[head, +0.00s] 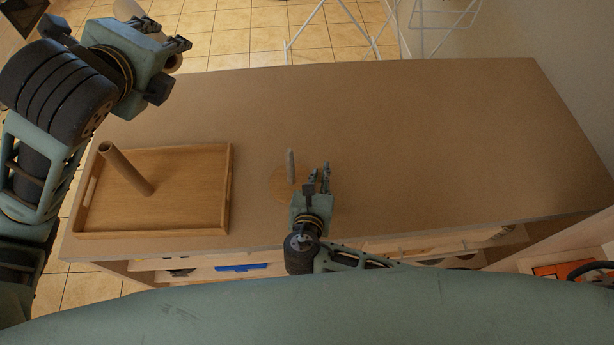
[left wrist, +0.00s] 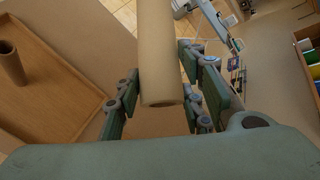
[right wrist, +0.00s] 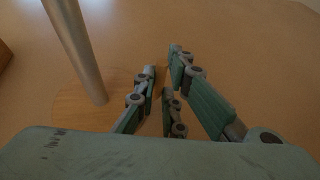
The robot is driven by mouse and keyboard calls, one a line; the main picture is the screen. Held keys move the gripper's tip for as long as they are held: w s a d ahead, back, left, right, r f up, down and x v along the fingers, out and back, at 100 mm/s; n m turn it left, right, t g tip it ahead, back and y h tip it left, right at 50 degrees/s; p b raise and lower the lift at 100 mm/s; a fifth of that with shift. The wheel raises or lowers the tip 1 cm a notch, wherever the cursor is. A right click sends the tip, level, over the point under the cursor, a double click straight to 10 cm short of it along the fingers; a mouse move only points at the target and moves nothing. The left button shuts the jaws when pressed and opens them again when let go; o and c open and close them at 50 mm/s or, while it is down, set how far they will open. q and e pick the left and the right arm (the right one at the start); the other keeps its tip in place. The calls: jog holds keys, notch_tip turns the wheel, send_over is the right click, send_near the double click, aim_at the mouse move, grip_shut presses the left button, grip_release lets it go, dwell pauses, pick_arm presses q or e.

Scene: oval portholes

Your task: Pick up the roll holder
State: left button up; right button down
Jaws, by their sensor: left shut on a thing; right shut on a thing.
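The roll holder (head: 291,167), a grey metal post on a round wooden base (head: 281,186), stands upright near the table's front edge. In the right wrist view its post (right wrist: 78,50) is left of the fingers. My right gripper (head: 317,171) is low at the base's right side, shut on the roll holder by the base edge; the contact itself is hard to see. My left gripper (head: 169,33) is raised over the far left of the table, shut on a cardboard tube (left wrist: 158,50). The tube's open end shows between the fingers.
A wooden tray (head: 230,185) lies on the left of the table (head: 430,130), with another cardboard tube (head: 127,169) standing in it. The table's middle and right are clear. White wire racks (head: 370,35) stand on the tiled floor behind. Open shelves lie below the front edge.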

aim_at(165, 69)
jog(key=shift+r, duration=0.15)
